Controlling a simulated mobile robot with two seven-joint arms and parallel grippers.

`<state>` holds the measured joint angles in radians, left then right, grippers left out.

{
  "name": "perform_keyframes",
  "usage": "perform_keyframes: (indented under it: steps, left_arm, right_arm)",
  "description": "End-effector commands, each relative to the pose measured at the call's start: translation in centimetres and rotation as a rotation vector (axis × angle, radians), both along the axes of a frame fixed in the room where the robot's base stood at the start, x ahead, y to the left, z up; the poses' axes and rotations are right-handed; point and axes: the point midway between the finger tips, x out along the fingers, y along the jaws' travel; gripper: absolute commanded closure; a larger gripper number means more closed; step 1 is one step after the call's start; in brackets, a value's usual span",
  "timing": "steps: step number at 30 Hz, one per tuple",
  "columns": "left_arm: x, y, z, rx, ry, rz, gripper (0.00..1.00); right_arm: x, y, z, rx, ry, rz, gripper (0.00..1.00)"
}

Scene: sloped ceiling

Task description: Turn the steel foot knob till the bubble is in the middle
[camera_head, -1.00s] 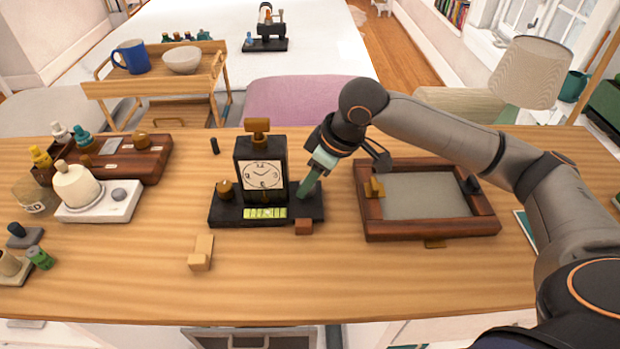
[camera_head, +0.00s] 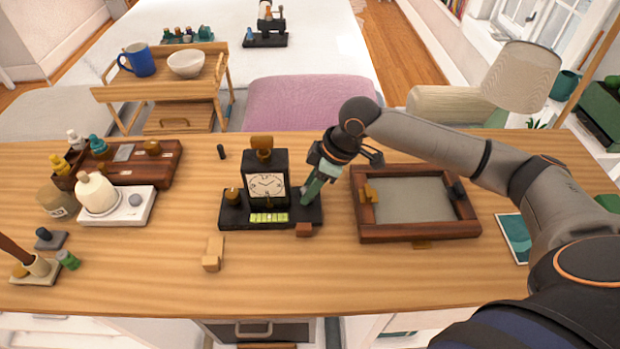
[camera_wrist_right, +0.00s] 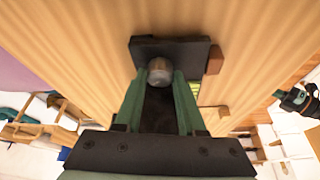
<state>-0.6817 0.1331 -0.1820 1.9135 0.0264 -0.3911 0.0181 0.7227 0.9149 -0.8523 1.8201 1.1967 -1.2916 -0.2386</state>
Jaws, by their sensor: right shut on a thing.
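The black mantel clock (camera_head: 266,186) stands on a dark base on the wooden table. A yellow-green level vial (camera_head: 268,217) lies along the front of the base; its bubble is too small to make out. My right gripper (camera_head: 307,197) reaches down to the right end of the base. In the right wrist view its green fingers are shut on the round steel foot knob (camera_wrist_right: 159,70), one on each side. The fingers hide the knob in the head view. A dark gripper with a teal tip, seemingly my left (camera_wrist_right: 294,97), shows at the right wrist view's edge, its jaws unclear.
A reddish block (camera_head: 304,230) sits at the base's front right corner. A wooden-framed tray (camera_head: 420,234) lies to the right, and a small wooden block (camera_head: 213,254) in front. Bottles and stands fill the left side.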

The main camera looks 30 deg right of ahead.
Motion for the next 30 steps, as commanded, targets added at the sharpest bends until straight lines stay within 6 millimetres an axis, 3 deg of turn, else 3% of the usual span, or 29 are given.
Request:
perform_keyframes:
  steps: [8, 9, 16, 25, 30]
  left_arm:
    - [0.0, -0.1, -0.1, -0.002, 0.001, -0.001, 1.0]
    - [0.0, -0.1, 0.0, -0.002, 0.001, -0.001, 1.0]
    - [0.1, -0.2, 0.0, -0.002, 0.0, -0.001, 1.0]
    - [0.1, -0.2, 0.0, -0.003, 0.0, -0.001, 1.0]
    - [0.1, -0.2, 0.1, -0.003, 0.0, -0.001, 1.0]
  right_arm:
    - [0.1, 0.0, 0.0, 0.002, -0.004, 0.001, 1.0]
    - [0.1, 0.1, 0.0, 0.002, -0.004, 0.001, 0.56]
    - [0.1, 0.0, 0.0, 0.002, -0.003, 0.001, 0.31]
    - [0.0, -0.1, 0.2, 0.001, -0.002, 0.001, 0.31]
    - [-0.4, -0.8, 2.2, -0.001, -0.006, -0.001, 0.31]
